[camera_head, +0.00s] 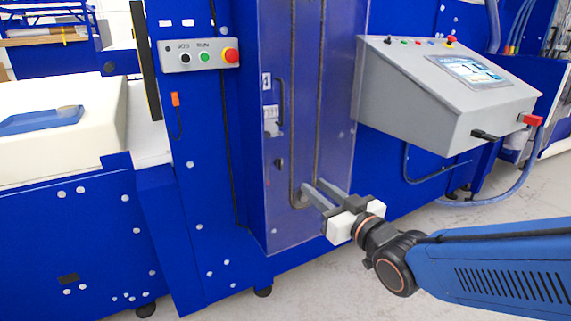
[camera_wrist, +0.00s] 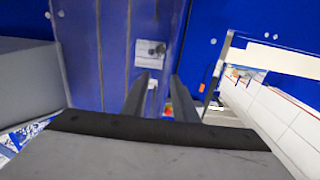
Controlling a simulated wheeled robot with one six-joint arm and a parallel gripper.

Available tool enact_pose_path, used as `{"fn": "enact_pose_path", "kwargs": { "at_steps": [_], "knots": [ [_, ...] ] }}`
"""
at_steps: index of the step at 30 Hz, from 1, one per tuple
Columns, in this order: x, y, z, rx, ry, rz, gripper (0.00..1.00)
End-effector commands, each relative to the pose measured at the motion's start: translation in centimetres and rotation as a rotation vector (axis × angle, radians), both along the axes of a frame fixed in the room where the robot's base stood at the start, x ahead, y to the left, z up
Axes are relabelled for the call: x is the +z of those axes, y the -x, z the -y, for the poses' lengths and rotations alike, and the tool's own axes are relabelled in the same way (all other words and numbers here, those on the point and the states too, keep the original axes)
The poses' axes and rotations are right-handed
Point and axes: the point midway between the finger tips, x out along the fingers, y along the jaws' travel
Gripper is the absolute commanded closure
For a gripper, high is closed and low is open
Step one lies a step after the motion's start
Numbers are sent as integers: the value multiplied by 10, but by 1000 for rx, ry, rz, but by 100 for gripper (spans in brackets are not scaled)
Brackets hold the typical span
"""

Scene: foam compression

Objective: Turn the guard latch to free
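The clear guard door (camera_head: 300,120) stands shut on the front of the blue press. Its left side carries a dark upright handle (camera_head: 281,97), a pale plate (camera_head: 271,118) and a small dark fitting (camera_head: 279,163). I cannot tell for sure which of these is the guard latch, or its turn position. My gripper (camera_head: 310,188) is low in front of the guard, to the right of and below these fittings, with two grey fingers apart and nothing between them. In the wrist view a pale plate with a dark part (camera_wrist: 150,48) lies just beyond the spread fingertips (camera_wrist: 161,77).
A grey console (camera_head: 445,90) with a screen juts out to the right of the guard. A button box (camera_head: 200,55) with a red stop knob is at upper left. A cream block (camera_head: 60,130) bearing a blue tray (camera_head: 42,120) is at far left. The floor in front is clear.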

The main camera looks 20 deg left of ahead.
Motion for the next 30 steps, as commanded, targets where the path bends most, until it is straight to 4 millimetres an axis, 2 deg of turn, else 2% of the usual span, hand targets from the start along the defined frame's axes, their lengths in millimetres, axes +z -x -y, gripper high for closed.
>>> {"fn": "enact_pose_path", "kwargs": {
  "at_steps": [24,30],
  "knots": [
    [-1,-81,-95,-1,2,-1,74],
    [-1,-97,-112,-1,2,-1,74]
  ]
}}
